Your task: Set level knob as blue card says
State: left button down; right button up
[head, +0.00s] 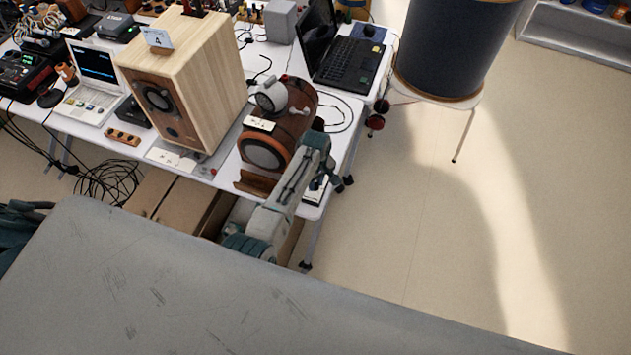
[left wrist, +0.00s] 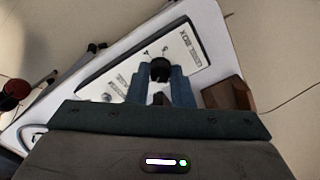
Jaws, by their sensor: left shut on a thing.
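The blue card (head: 157,39) stands on top of the tall wooden speaker and shows what looks like a 4. The level box (left wrist: 188,52) is a white-faced panel with dark edges and upside-down lettering, at the table corner. In the head view only a bit of the box (head: 314,196) shows beside my arm. My left gripper (left wrist: 160,76) is shut on the black level knob (left wrist: 160,66), with one blue-grey finger on each side. The fingers hide part of the knob, and I cannot read its setting. My right gripper is not in view.
The tall wooden speaker (head: 190,85) and a round brown speaker (head: 275,140) stand close to my left arm. A black laptop (head: 345,62), cables and other gear crowd the white table. A brown block (left wrist: 228,93) lies beside the level box. Open floor (head: 420,220) is to the right.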

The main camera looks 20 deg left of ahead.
pick_arm(q)
jog(key=m, duration=0.5)
jog(key=shift+m, duration=0.3)
jog(key=m, duration=1)
jog(key=shift+m, duration=0.4)
jog(key=m, duration=0.4)
jog(key=shift+m, duration=0.3)
jog(key=c, duration=1.3)
grip_release()
